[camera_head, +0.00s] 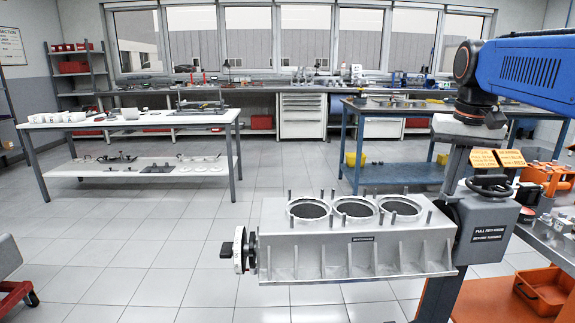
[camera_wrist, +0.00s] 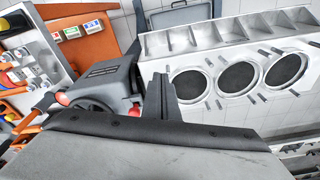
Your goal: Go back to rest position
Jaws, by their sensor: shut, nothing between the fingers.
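My gripper (camera_head: 453,190) points down at the right end of the engine block, beside the stand's handwheel. In the wrist view my gripper (camera_wrist: 160,78) shows as dark fingers close together, with nothing seen between them. The grey engine block (camera_head: 355,247) is held on its stand, with three round bores and several upright studs on top. The block also shows in the wrist view (camera_wrist: 215,58), to the right of the fingers. I cannot tell whether the fingertips touch anything. My blue arm reaches in from the upper right.
The handwheel (camera_head: 489,185) and its grey gearbox (camera_head: 490,230) are close to my gripper. An orange bin (camera_head: 545,290) and a side bench with orange parts are at right. A blue table (camera_head: 400,172) and a white table (camera_head: 130,125) stand behind. Open tiled floor lies left.

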